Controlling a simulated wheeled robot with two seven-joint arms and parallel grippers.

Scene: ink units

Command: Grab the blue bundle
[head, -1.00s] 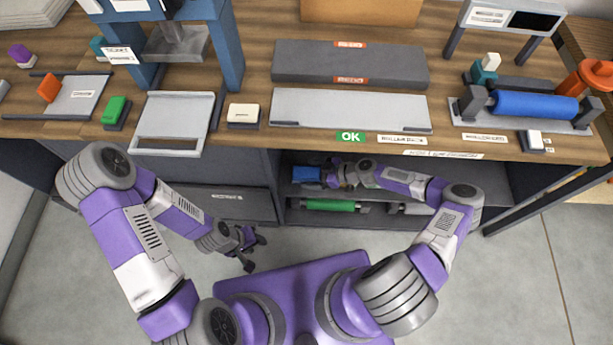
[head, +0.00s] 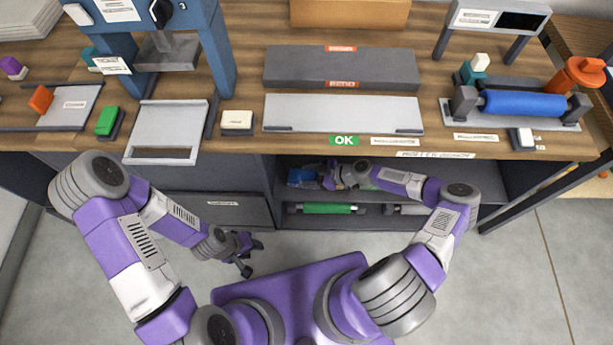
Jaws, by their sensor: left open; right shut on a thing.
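A small blue bundle (head: 302,177) is inside the open shelf under the bench, on the upper level at its left end. My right gripper (head: 324,177) reaches into that shelf from the right and is shut on the bundle. The bundle is in shadow and the fingers partly hide it, so its exact shape is unclear. My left gripper (head: 246,264) is open and empty. It hangs low over the floor in front of the drawer cabinet, apart from everything.
A green roll (head: 326,208) lies on the lower shelf, below my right gripper. The bench top (head: 240,92) above carries a blue roller (head: 535,104), a light grey plate (head: 343,114) and a blue press frame (head: 218,52). The floor in front is clear.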

